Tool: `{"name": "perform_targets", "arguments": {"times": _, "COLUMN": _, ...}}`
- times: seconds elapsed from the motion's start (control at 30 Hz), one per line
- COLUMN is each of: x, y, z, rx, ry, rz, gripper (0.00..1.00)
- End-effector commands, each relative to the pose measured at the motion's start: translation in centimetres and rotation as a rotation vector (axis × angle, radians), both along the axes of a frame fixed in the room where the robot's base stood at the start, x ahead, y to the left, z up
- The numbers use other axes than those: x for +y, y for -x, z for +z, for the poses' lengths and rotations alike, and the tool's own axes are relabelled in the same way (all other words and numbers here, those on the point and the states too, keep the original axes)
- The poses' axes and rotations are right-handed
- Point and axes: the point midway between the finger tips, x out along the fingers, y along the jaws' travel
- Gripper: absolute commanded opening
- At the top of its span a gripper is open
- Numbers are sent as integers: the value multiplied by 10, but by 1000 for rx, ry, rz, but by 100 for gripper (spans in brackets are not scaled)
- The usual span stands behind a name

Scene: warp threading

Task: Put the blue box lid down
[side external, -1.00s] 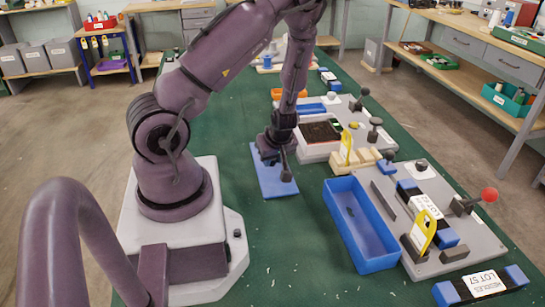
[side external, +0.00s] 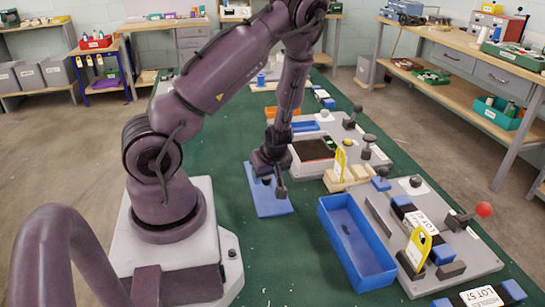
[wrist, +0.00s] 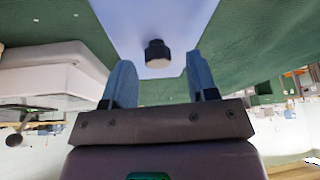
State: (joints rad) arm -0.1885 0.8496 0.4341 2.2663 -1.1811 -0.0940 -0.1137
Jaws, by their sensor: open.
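The blue box lid (side external: 268,200) is a flat blue panel lying on the green tabletop beside my arm's base. My gripper (side external: 272,182) is just above it, pointing down, and hides part of it. In the wrist view, the lid (wrist: 120,20) has a dark round knob (wrist: 157,52). The two blue fingers of my gripper (wrist: 160,68) are apart, with the knob showing in the gap between their tips and space on both sides. The open blue box (side external: 353,245) stands to the right of the lid, with a small dark item inside.
A grey fixture board (side external: 440,235) with a red-knobbed lever, a yellow tag and blue blocks is right of the box. Another grey board (side external: 325,150) with a dark panel is behind. Wooden blocks (side external: 345,177) lie between them. Green tabletop (side external: 215,150) is clear left of the lid.

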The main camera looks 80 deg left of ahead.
Motion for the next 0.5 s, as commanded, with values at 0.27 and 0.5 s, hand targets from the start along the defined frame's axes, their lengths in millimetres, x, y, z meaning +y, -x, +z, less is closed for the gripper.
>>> {"name": "perform_targets", "arguments": {"times": 0.27, "x": -12, "y": -3, "z": 23, "rx": -2, "ry": 0, "rz": -5, "gripper": 53}}
{"name": "perform_targets", "arguments": {"times": 0.5, "x": -20, "y": -6, "z": 42, "rx": -6, "ry": -1, "rz": -6, "gripper": 53}}
